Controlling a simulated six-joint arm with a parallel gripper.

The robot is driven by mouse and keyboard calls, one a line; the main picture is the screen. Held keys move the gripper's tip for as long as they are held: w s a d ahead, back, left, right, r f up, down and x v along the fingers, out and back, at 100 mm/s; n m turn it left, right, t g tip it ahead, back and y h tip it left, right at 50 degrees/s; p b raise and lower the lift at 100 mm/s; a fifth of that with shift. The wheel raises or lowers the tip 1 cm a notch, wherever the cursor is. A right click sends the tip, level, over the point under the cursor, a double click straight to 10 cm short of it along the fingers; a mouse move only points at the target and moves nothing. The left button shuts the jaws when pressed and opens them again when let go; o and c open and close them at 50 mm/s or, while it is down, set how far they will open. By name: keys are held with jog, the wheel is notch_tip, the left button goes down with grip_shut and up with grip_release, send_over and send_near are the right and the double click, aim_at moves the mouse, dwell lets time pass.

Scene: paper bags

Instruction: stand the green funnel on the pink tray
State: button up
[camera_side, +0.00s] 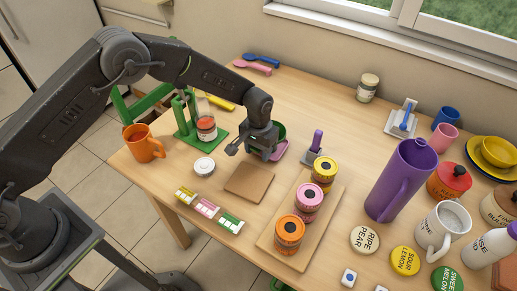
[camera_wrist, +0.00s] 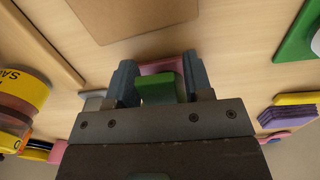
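The green funnel (camera_side: 281,130) is mostly hidden behind my gripper in the side view; only a green edge shows. The pink tray (camera_side: 280,151) shows just below it, also partly covered. In the wrist view, a green part of the funnel (camera_wrist: 157,88) appears between my fingers, with the pink tray (camera_wrist: 163,66) beyond it. My gripper (camera_wrist: 160,80) is low over the table, its fingers apart, and it also shows in the side view (camera_side: 252,150). A gap shows between the green part and the right finger. How the funnel rests on the tray is hidden.
A brown square board (camera_side: 249,183) lies in front of my gripper. A long board (camera_side: 270,236) with several lidded jars is to the right. A purple-handled tool (camera_side: 316,142) stands close by. A green stand with a jar (camera_side: 206,128) and a white lid (camera_side: 204,166) are to the left.

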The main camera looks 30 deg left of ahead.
jog(key=shift+o, duration=0.9)
notch_tip(320, 180, up, 14)
jog(key=s+a+r+t, duration=0.1)
jog(key=s+a+r, duration=0.3)
jog(key=s+r, duration=0.3)
jog(key=s+a+r+t, duration=0.2)
jog(key=s+a+r, duration=0.3)
jog(key=r, duration=0.5)
jog(key=s+a+t, duration=0.1)
jog(key=s+a, duration=0.2)
jog(key=s, duration=0.6)
jog(key=s+a+t, duration=0.1)
jog(key=s+a, duration=0.1)
jog(key=s, duration=0.7)
jog(key=shift+a+r+t, duration=0.2)
jog(key=shift+a+t, duration=0.2)
